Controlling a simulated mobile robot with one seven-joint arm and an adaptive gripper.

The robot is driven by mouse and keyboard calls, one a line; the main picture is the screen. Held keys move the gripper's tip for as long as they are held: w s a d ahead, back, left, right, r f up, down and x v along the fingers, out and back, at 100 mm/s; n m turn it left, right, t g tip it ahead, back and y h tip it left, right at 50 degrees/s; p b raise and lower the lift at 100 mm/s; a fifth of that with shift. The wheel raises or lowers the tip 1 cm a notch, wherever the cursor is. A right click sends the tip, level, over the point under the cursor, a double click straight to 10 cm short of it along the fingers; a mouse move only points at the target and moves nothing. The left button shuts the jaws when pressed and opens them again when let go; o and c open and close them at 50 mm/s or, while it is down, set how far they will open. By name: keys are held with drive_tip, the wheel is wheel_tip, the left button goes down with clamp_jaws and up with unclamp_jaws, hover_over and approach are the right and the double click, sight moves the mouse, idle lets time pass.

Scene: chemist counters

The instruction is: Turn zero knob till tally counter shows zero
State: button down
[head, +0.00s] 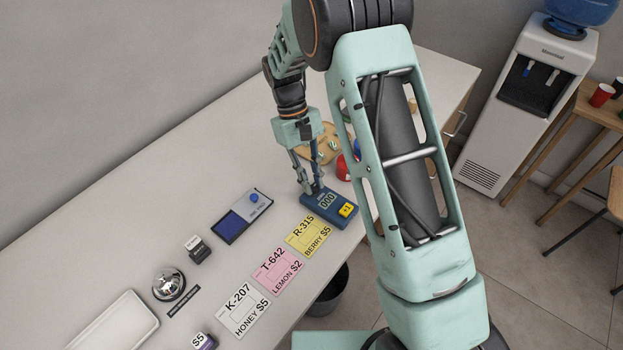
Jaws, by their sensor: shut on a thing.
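The tally counter (341,219) is a blue box on the counter top, with a yellow "+1" button (348,210) at its right end. Its small display (327,201) appears to read 000. My gripper (314,188) points down at the left end of the tally counter. Its fingers are shut on the zero knob, which is mostly hidden between the fingertips.
Yellow, pink and white cards (276,272) lie left of the tally counter. A wooden board (322,146) and a red object (343,168) stand behind the gripper.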

drive_tip(key=c, duration=1.8)
unclamp_jaws()
drive_tip(key=shift+r, duration=0.1)
drive_tip(key=v, duration=1.2)
